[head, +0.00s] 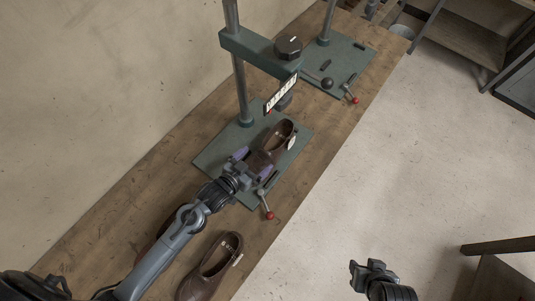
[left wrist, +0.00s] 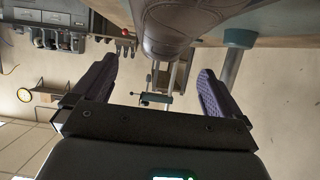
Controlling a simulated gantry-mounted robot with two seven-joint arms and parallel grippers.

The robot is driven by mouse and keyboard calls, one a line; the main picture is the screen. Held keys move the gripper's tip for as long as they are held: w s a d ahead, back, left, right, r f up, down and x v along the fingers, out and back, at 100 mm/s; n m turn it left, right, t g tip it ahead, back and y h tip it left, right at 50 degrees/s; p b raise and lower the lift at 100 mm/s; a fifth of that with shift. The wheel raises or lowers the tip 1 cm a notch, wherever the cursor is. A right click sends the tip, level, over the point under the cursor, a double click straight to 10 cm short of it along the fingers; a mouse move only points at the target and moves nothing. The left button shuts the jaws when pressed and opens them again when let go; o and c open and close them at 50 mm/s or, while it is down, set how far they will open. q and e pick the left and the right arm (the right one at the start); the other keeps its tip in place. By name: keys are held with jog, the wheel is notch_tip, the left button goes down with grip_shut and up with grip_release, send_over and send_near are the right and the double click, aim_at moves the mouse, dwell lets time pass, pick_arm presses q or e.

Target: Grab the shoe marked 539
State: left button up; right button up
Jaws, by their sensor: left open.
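A brown shoe (head: 281,132) sits on the green base plate of the nearer stitching machine, with a small white tag on its side; the tag's number is too small to read. My left gripper (head: 253,163) is open at this shoe's near end, its purple fingers on either side of it. In the left wrist view the shoe (left wrist: 168,28) shows at the top, between the lines of the spread fingers; contact cannot be told. A second brown tagged shoe (head: 205,279) lies on the bench at the bottom. My right gripper (head: 363,274) is at the bottom right, over the floor.
The nearer machine's green plate (head: 212,158) has a post, a crossbar and a red-tipped lever (head: 268,213). A second machine (head: 345,60) stands further back on the wooden bench (head: 105,211). Another brown shoe is mostly hidden behind my left arm.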

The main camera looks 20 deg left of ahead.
aim_at(264, 153)
pick_arm(q)
jog(key=shift+b+x, duration=0.3)
jog(key=shift+x, duration=2.55)
jog(key=shift+s+a+f, duration=0.1)
jog(key=shift+s+f, duration=0.05)
jog(key=shift+c, duration=0.5)
jog(key=c, duration=1.2)
jog(key=shift+c, duration=0.5)
